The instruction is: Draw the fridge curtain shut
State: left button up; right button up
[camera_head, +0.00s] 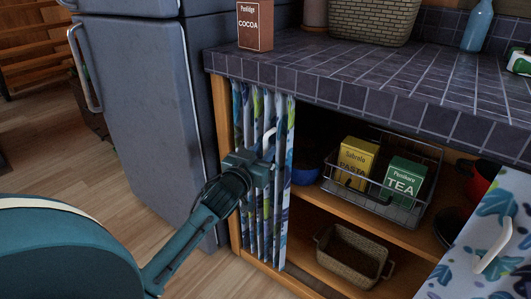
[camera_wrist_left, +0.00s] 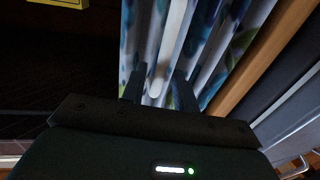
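The curtain beside the fridge (camera_head: 285,190) is patterned in blue, white and green. It hangs bunched in folds at the left end of the open cabinet under the counter. It also shows in the left wrist view (camera_wrist_left: 230,40). Its white handle (camera_head: 268,138) is upright near the curtain's right edge. My left gripper (camera_head: 266,172) is at the curtain, just below the handle's middle. In the left wrist view the fingers stand apart, with the lower end of the handle (camera_wrist_left: 168,50) between them and a gap on each side. My right gripper is out of view.
The grey fridge (camera_head: 150,120) stands left of the cabinet. A second curtain (camera_head: 500,215) with a white handle hangs at the right. Between them, open shelves hold a wire basket (camera_head: 400,212) with pasta and tea boxes, and a wicker basket (camera_head: 350,258). A cocoa box (camera_head: 255,27) stands on the tiled counter.

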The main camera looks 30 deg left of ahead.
pick_arm(q)
jog(key=shift+w+a, duration=0.15)
jog(key=shift+w, duration=0.85)
jog(key=shift+c, duration=0.5)
grip_shut()
